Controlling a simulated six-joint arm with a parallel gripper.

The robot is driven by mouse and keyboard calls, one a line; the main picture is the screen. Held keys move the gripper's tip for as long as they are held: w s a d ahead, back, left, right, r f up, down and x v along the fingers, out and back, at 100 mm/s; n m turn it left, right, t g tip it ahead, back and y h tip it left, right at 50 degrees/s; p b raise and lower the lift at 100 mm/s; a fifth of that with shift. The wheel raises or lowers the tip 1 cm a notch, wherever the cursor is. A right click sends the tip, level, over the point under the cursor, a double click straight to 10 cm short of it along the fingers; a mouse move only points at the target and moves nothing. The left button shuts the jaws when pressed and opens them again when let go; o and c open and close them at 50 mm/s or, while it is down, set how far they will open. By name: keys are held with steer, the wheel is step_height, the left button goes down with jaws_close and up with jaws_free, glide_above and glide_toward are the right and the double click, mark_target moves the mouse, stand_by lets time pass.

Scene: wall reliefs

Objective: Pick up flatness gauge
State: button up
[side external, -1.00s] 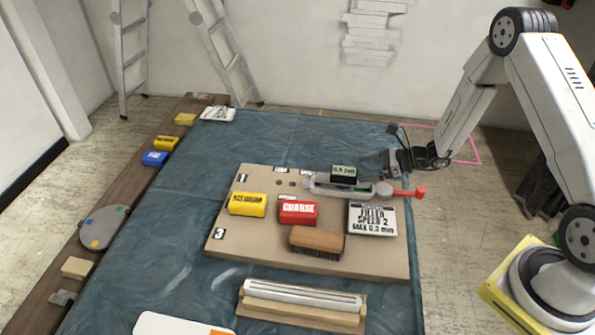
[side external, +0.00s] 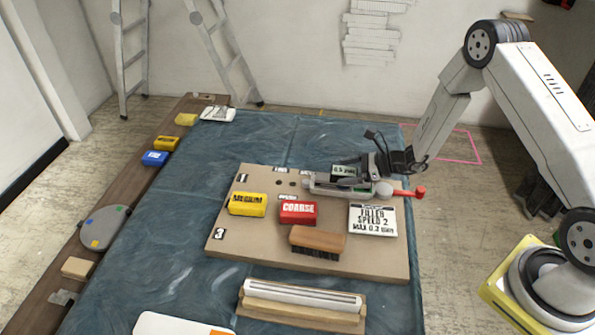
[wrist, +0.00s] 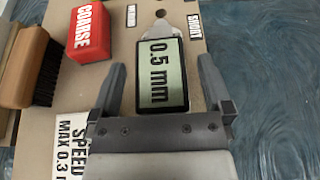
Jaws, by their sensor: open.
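The flatness gauge (side external: 344,171) lies on the tan board, with a dark block and a pale green display reading 0.5 mm. A grey bar and a red-tipped end show beside it in the side view. In the wrist view the gauge (wrist: 164,75) shows its dark-framed display and a pale pointed tip at the top. My gripper (side external: 366,167) is at the gauge, partly covering it in the side view. In the wrist view my gripper (wrist: 163,72) is open, one finger on each side of the display block, with a visible gap at the left. Contact at the right is unclear.
A long sanding bar (side external: 300,300) lies in front. Blue sheeting surrounds the board.

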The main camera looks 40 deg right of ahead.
jaws_close()
stand_by(0.3)
steer(key=shift+r, duration=0.2)
steer(key=shift+r, duration=0.8)
steer(key=s+r, duration=1.1)
steer(key=s, duration=0.3)
steer(key=shift+a, duration=0.3)
